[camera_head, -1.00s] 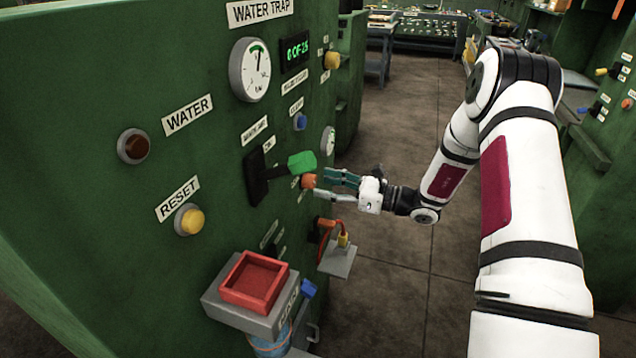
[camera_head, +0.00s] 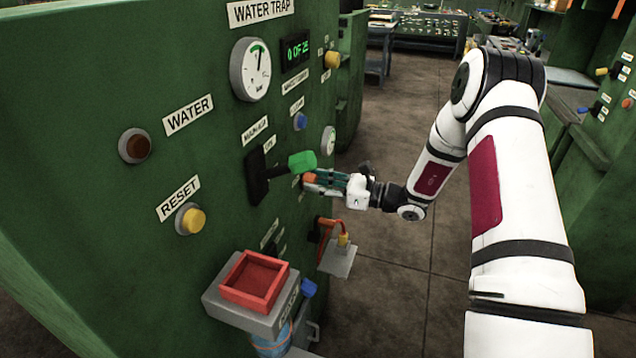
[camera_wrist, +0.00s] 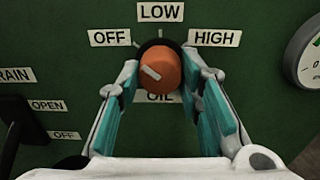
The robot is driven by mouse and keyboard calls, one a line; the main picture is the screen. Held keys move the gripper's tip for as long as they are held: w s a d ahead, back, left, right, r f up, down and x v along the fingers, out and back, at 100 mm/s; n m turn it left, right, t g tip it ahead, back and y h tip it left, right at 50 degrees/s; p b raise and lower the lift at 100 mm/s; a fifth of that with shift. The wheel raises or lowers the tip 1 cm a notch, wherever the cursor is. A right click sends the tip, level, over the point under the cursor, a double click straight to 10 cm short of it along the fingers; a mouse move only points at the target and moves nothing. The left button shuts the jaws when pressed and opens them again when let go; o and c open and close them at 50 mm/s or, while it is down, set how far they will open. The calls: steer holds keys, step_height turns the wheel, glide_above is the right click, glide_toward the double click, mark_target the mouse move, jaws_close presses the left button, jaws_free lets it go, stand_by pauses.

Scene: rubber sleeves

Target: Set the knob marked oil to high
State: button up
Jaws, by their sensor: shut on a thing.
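The orange oil knob (camera_wrist: 165,62) sits on the green panel, with OFF, LOW and HIGH labels around it and a partly covered OIL label (camera_wrist: 160,97) below. Its white pointer mark slants up and left, toward the OFF label (camera_wrist: 110,37). The HIGH label (camera_wrist: 214,38) is at upper right and the LOW label (camera_wrist: 160,12) is above. My gripper (camera_wrist: 161,72) has its teal fingers on the left and right sides of the knob, shut on it. In the head view my gripper (camera_head: 328,179) reaches the knob (camera_head: 309,179) from the right.
A lever with a green handle (camera_head: 301,163) stands out from the panel just left of my gripper. Below are an orange-red valve handle (camera_head: 328,228) and a red tray (camera_head: 252,279). A gauge (camera_wrist: 307,52) is right of the knob. Open floor (camera_head: 400,290) lies right of the panel.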

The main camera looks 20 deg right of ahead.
steer(key=m, duration=0.4)
steer(key=shift+m, duration=0.3)
steer(key=m, duration=0.5)
steer(key=shift+p, duration=0.3)
steer(key=m, duration=0.6)
steer(key=shift+p, duration=0.3)
steer(key=m, duration=0.4)
steer(key=shift+m, duration=0.3)
steer(key=o, duration=1.2)
steer(key=shift+c, duration=0.2)
